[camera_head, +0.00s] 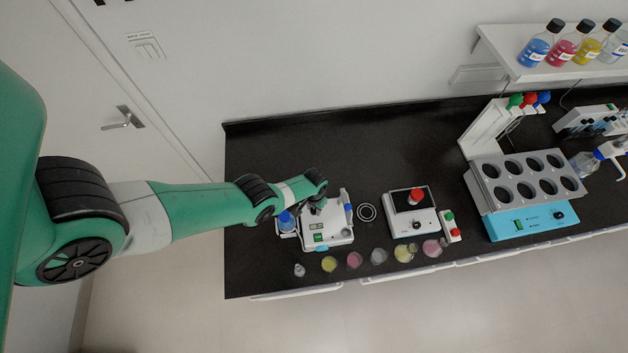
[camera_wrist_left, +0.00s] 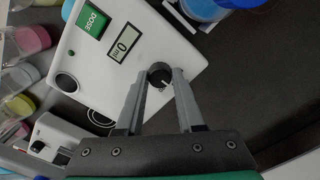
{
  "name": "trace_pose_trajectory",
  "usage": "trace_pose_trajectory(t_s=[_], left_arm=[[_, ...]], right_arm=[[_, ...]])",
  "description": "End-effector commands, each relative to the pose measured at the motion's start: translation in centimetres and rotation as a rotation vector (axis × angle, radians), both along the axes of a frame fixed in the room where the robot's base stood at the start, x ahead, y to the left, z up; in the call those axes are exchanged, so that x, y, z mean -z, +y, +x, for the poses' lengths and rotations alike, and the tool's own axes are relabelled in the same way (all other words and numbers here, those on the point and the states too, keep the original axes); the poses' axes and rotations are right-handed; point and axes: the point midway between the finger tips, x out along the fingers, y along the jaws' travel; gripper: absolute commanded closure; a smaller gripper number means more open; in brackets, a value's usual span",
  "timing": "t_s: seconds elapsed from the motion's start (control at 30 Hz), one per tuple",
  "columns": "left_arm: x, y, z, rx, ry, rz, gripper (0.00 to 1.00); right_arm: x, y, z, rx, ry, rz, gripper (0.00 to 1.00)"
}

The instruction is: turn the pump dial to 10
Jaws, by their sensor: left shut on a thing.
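The pump (camera_head: 325,229) is a white box near the left end of the black bench. In the left wrist view its white top (camera_wrist_left: 88,68) carries a green DOSE button (camera_wrist_left: 92,21), a small display (camera_wrist_left: 124,43) that seems to read 0 ml, and a black dial (camera_wrist_left: 160,74) with a white mark. My left gripper (camera_wrist_left: 158,78) is shut on the dial, one finger on each side. In the head view my left gripper (camera_head: 317,203) is over the pump's back part, and the arm hides the dial there. My right gripper is in neither view.
A blue-capped bottle (camera_head: 287,222) stands at the pump's left side. Several small coloured beakers (camera_head: 354,260) line the bench's front. A stirrer-like device (camera_head: 412,214) with a red item on top and a blue-based block with holes (camera_head: 527,193) stand to the right.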

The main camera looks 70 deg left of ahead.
Motion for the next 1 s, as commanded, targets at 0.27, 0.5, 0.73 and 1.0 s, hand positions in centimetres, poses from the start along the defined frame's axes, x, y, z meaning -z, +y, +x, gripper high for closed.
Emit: trace_pose_trajectory(t_s=[0.27,0.5,0.73,1.0], left_arm=[[0.0,0.0,0.0,0.006,0.001,-0.001,1.00],[0.0,0.0,0.0,0.006,0.001,-0.001,0.44],[0.0,0.0,0.0,0.005,0.000,0.000,0.33],[-1.3,0.0,0.0,0.006,0.000,0.000,0.33]], right_arm=[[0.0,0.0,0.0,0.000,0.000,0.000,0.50],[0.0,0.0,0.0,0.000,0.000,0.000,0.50],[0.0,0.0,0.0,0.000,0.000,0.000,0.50],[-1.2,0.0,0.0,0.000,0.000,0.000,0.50]])
